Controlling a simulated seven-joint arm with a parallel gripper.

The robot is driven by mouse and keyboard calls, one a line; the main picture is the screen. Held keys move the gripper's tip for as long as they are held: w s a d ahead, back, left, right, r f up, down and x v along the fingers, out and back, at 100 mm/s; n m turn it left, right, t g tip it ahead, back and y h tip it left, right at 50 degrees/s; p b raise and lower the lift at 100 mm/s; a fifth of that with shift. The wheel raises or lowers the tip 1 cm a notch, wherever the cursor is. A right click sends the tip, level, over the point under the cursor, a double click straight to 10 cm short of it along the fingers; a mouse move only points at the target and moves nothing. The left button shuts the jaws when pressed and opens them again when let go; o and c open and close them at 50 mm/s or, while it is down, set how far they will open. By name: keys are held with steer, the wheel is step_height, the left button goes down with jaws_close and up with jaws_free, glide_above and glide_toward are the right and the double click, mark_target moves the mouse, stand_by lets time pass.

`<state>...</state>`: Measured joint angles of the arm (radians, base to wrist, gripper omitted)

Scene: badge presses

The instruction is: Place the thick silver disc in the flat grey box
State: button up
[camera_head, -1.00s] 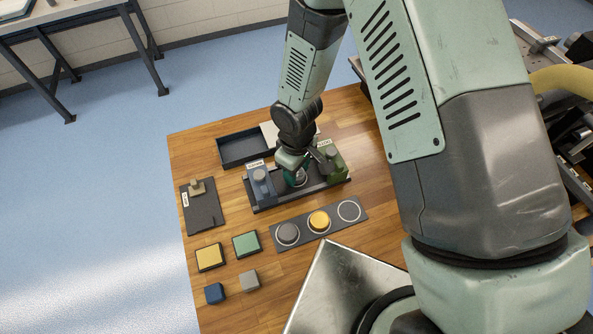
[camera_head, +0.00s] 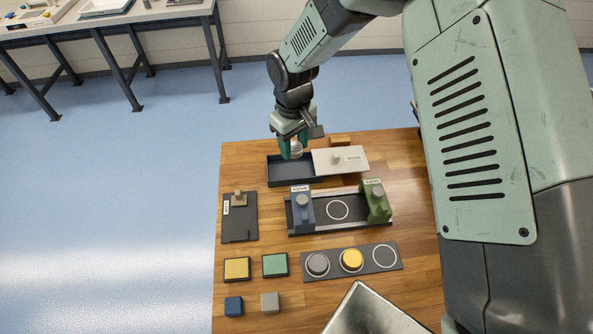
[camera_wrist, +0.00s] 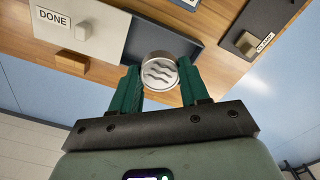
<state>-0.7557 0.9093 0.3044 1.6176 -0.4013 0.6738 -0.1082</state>
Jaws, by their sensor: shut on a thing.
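My gripper (camera_head: 291,149) is shut on the thick silver disc (camera_head: 297,153). In the wrist view the disc (camera_wrist: 160,70) shows wavy lines on its face, with a green finger on each side. The gripper holds it above the open left part of the flat grey box (camera_head: 295,184) at the back of the table. The box interior, dark and empty where visible, also shows behind the disc in the wrist view (camera_wrist: 187,48). A pale lid (camera_head: 325,167) with a knob and a label, reading DONE in the wrist view, covers the right part.
A blue press (camera_head: 302,212) and a green press (camera_head: 376,203) stand on a dark tray with an empty white ring between them. A wooden block (camera_head: 340,141) lies behind the lid. A dark board (camera_head: 238,226) with a tan knob lies at left. Buttons and coloured blocks are in front.

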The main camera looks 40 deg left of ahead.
steer(key=a, duration=0.3)
glide_above(283, 172)
step_height(283, 172, down, 6)
steer(key=shift+r, duration=0.2)
steer(key=shift+f, duration=2.15)
steer(key=shift+f, duration=0.15)
steer(key=o, duration=0.8)
step_height(283, 172, up, 12)
